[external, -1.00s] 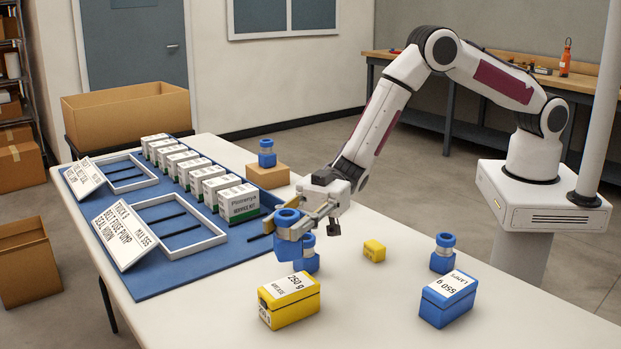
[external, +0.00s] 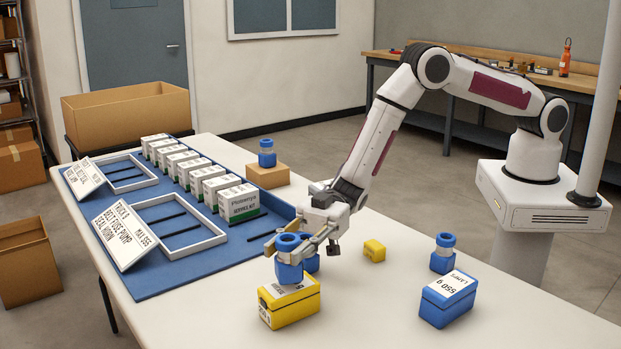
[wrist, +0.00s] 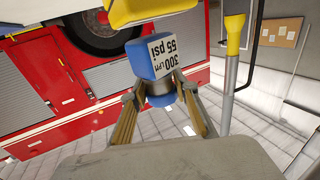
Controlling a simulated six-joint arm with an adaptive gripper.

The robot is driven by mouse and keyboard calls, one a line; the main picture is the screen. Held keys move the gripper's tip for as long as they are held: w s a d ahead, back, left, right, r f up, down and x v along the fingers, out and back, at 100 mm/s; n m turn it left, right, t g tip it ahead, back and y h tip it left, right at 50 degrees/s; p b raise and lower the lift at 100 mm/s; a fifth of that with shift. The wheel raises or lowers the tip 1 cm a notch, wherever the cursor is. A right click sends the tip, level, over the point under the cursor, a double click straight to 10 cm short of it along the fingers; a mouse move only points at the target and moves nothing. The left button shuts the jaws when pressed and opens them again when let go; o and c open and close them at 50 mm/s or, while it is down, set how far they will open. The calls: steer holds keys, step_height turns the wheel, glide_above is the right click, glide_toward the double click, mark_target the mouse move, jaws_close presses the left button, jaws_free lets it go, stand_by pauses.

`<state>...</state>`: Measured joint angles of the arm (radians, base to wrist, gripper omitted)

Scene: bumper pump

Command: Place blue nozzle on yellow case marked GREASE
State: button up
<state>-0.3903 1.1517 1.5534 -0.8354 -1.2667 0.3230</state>
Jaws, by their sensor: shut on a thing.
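My gripper (external: 299,243) is shut on a blue nozzle (external: 288,262) with a metallic band around its middle. The nozzle is upright over the yellow case (external: 293,309), toward its far left part. I cannot tell whether its base touches the lid. In the wrist view the nozzle (wrist: 153,63), labelled 300 LPM 55 psi, sits between the two fingers (wrist: 158,92), with yellow (wrist: 135,9) close to its far end. The case's white top label is partly hidden by the nozzle, and its front lettering is too small to read.
A blue case (external: 446,304), a third nozzle (external: 443,258) and a small yellow block (external: 374,251) are to the right. White boxes and frames (external: 175,252) lie on the blue mat at left.

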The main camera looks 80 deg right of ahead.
steer(key=shift+f, duration=0.6)
steer(key=shift+f, duration=0.1)
steer(key=o, duration=1.3)
steer(key=shift+c, duration=0.2)
steer(key=shift+d, duration=0.15)
steer(key=v, duration=1.1)
steer(key=shift+s+d, duration=0.15)
steer(key=shift+d, duration=0.2)
